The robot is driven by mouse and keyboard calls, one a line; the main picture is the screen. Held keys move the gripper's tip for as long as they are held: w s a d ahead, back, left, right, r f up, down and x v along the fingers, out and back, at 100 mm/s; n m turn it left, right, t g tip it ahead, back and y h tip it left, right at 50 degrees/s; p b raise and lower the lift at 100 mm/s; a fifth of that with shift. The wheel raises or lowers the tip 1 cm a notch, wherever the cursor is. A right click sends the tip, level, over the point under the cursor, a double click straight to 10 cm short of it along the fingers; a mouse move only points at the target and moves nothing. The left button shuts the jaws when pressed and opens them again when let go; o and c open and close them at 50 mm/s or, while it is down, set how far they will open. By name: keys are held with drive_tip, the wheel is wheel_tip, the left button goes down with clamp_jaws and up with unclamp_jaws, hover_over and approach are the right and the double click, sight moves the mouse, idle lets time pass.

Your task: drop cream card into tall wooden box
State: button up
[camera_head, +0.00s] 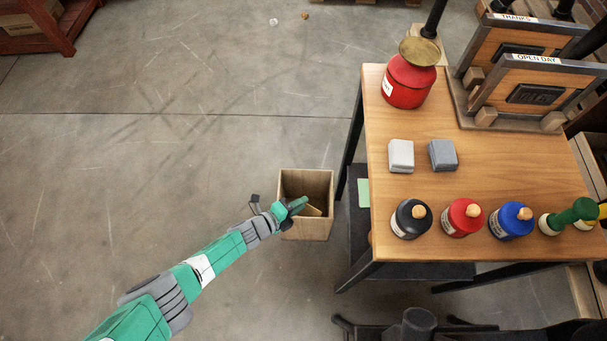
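The tall wooden box (318,229) stands open-topped on the floor, left of the table. My gripper (303,204) is over the box's opening, with the wrist coming in from the lower left. A small cream or tan flat shape (313,211) shows just beside the gripper's end, within the box's outline. It may be the cream card, but I cannot tell whether it is held or lies in the box. The fingers are too small and too covered by the wrist to show whether they are open or shut.
The wooden table (500,185) carries a white block (401,156), a grey block (443,155), a red pot (408,85), several ink bottles and two hand presses (530,92). A pale green piece (363,193) shows at its left edge. The floor left of the box is clear.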

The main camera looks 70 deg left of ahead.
drive_tip(key=p+v, duration=0.4)
drive_tip(key=v, duration=0.3)
drive_tip(key=shift+s+p, duration=0.4)
drive_tip(key=shift+d+r, duration=0.1)
